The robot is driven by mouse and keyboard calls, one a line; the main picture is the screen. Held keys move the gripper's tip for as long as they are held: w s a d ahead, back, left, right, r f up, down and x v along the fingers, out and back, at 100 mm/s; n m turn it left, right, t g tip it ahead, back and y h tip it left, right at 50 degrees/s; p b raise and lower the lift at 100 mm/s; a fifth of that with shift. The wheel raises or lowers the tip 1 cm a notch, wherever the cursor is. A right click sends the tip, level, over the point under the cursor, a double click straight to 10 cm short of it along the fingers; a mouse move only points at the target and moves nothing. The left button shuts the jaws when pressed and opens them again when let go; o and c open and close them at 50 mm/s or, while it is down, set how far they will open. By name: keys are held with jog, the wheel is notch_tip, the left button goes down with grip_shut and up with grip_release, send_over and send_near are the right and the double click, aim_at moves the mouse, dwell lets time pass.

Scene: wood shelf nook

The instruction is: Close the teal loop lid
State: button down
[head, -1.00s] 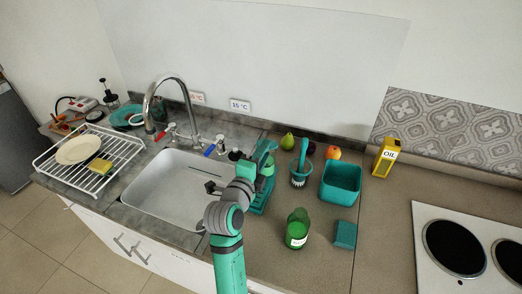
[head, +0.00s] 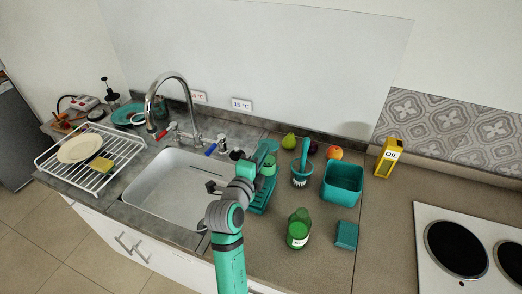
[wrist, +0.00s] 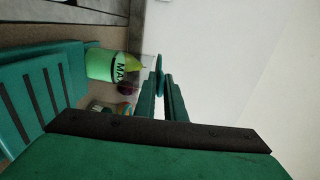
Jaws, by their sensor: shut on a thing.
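A teal loop (wrist: 159,63) shows edge-on between the fingertips of my gripper (wrist: 160,80) in the wrist view; my gripper is shut on it. In the head view my gripper (head: 266,152) is over the counter just right of the sink, and the loop cannot be told apart from it there. A teal slatted piece (head: 262,198) lies below my gripper; slats (wrist: 30,100) also show at the left of the wrist view. How the loop joins the lid, and how far the lid is open, is hidden.
A green labelled jar (wrist: 101,64) is near the fingers in the wrist view. Right of my arm stand a green bottle (head: 299,230), a teal sponge (head: 346,235), a teal bin (head: 342,184) and a brush holder (head: 301,178). The sink (head: 165,195) and tap (head: 157,100) are left.

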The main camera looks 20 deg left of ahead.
jog(key=c, duration=1.9)
grip_release()
jog(key=shift+s+d+r, duration=0.1)
jog(key=shift+d+r, duration=0.15)
jog(key=shift+r, duration=0.15)
jog(key=shift+c, duration=0.2)
jog(key=shift+o, duration=0.2)
jog(key=shift+a+f, duration=0.25)
jog(key=shift+w+f, duration=0.1)
jog(key=shift+w, duration=0.1)
jog(key=shift+s+a, duration=0.1)
